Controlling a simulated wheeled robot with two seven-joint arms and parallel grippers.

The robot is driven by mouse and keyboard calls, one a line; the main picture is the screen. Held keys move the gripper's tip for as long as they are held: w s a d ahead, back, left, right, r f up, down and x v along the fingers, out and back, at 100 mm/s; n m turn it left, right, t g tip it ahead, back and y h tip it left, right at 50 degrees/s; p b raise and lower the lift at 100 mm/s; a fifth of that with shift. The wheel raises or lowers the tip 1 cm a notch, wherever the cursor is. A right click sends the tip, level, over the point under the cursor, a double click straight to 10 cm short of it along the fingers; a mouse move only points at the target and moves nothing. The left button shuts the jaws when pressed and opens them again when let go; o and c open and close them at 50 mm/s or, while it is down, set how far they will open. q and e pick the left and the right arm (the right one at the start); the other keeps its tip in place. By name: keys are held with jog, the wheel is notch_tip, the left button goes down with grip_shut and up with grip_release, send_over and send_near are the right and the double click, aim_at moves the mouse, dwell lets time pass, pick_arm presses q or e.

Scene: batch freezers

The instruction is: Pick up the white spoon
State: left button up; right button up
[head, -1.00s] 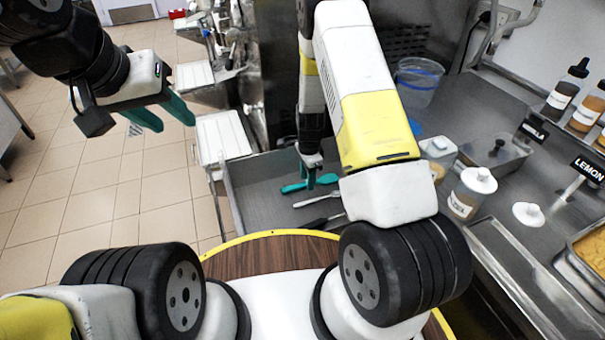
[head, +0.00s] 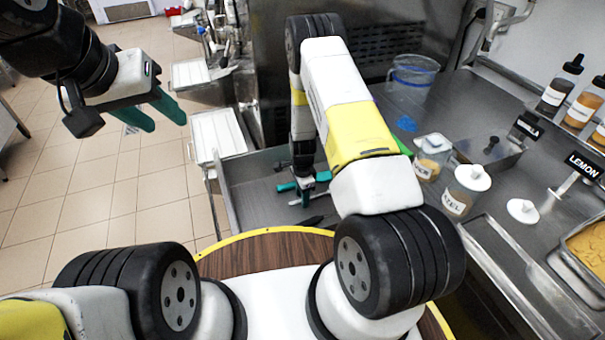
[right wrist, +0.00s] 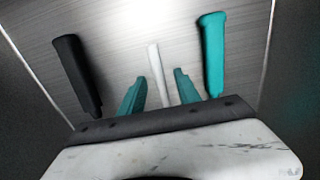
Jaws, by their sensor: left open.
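The white spoon (right wrist: 157,66) lies in a metal drawer; its pale handle shows in the right wrist view. My right gripper (right wrist: 160,78) is open, with its two teal fingers on either side of the handle, a gap showing between them. I cannot tell how high the fingertips are above the drawer floor. In the head view my right gripper (head: 304,190) reaches down into the drawer, and the spoon is mostly hidden there. My left gripper (head: 166,118) is open and empty, held up over the tiled floor at the left.
In the drawer (head: 247,205), a teal-handled utensil (right wrist: 213,52) lies right of the spoon and a black-handled one (right wrist: 77,72) left of it. The counter at right holds jars (head: 466,190), bottles (head: 562,85) and a clear tub (head: 413,75). The drawer's left part is clear.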

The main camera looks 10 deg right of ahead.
grip_shut()
